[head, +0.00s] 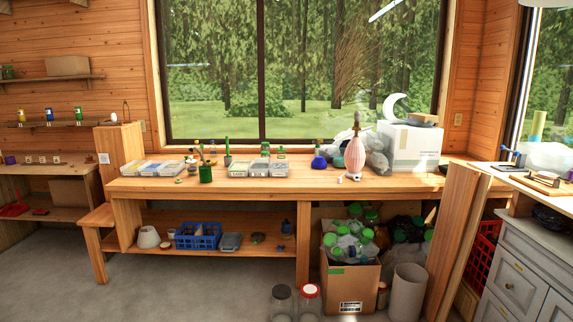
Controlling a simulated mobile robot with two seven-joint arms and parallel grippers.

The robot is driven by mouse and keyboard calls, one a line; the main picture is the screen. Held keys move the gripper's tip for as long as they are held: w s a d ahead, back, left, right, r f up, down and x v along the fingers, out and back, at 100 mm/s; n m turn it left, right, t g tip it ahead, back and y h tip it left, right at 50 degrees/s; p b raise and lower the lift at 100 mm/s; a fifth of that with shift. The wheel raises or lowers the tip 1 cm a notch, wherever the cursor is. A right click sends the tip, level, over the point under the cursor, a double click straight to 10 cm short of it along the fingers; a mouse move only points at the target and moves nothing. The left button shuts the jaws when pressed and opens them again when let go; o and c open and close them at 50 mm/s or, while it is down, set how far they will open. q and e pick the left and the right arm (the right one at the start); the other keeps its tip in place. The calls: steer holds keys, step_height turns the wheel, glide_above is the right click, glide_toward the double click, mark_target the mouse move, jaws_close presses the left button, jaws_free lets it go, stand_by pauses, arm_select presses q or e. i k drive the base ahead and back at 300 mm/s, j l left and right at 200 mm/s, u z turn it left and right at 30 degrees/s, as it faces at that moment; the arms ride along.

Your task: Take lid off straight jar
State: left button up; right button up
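Several lidded jars are in the head view, and I cannot tell which is the straight jar. Two clear jars stand side by side on the floor at the bottom edge. One jar (281,304) has a dark grey lid, and the other jar (309,306) has a red-rimmed lid with a pale top. Their lower parts are cut off by the frame. Two small green-topped jars (265,149) stand at the back of the wooden workbench (225,184), below the window. Neither of my grippers is in view.
A cardboard box (347,289) full of green-capped containers and a grey bin (407,291) stand in front of the bench. Plastic trays (256,169), a blue flask (319,161) and a pink vase (355,156) stand on it. The floor at left is clear.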

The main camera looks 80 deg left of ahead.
mark_target(192, 168)
steer(key=u, duration=3.25)
steer(key=i+j, duration=0.15)
steer(key=i, duration=1.9)
